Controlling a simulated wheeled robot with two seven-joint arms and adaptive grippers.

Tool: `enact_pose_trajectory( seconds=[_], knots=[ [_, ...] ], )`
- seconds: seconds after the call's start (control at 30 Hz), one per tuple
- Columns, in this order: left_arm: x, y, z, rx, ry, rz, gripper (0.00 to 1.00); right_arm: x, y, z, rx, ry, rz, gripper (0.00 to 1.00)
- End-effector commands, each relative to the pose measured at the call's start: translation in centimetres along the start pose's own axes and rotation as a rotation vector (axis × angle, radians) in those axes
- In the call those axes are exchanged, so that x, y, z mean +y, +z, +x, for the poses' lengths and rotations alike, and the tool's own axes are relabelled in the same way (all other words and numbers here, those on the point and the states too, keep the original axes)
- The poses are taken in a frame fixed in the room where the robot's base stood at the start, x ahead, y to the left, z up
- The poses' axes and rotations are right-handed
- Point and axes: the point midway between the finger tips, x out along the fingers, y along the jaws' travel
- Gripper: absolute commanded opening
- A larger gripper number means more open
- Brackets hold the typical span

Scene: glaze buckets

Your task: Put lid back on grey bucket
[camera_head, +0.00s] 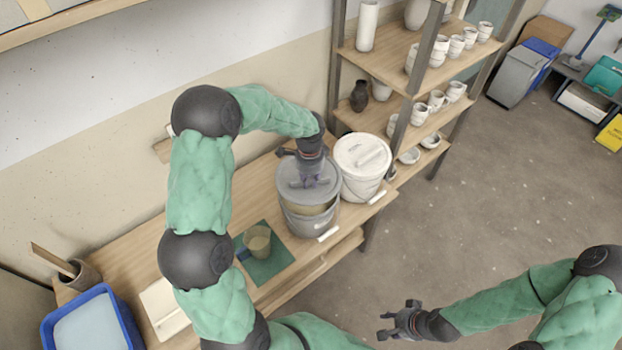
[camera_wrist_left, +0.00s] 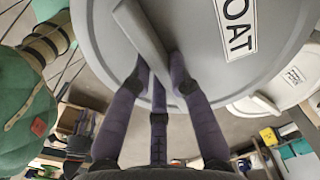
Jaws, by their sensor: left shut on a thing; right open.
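The grey lid (camera_head: 290,188) is over the grey bucket (camera_head: 305,225) on the wooden bench. A tan strip shows between the lid's near edge and the bucket's rim, so the lid does not look seated; the exact gap is hard to tell. My left gripper (camera_head: 310,180) reaches down onto the lid and is shut on its bar handle. In the left wrist view, its fingers (camera_wrist_left: 160,85) grip the handle (camera_wrist_left: 142,38), beside a label reading "OAT" on the lid (camera_wrist_left: 195,60). My right gripper (camera_head: 392,322) is open and empty, over the floor.
A white lidded bucket (camera_head: 362,168) stands close to the right of the grey one. A green mat (camera_head: 265,268) with a tan cup (camera_head: 257,241) lies to the left. A blue tub (camera_head: 128,322) is at lower left. Shelves of pottery (camera_head: 400,80) stand behind, at right.

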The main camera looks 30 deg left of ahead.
Motion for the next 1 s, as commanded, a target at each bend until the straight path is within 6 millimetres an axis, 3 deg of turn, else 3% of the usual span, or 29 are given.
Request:
enact_pose_trajectory(
  seconds=[0.53, 1.0],
  knots=[
    [0.0, 0.0, 4.6, 0.0, 0.0, -0.002, 0.0, 1.1, -0.1, 3.1, 0.0, 0.0, 0.0, 0.42],
    [0.0, 0.0, 5.2, 0.0, -0.001, -0.002, 0.0, 1.2, -0.1, 3.4, 0.0, 0.0, 0.0, 0.42]
  ],
)
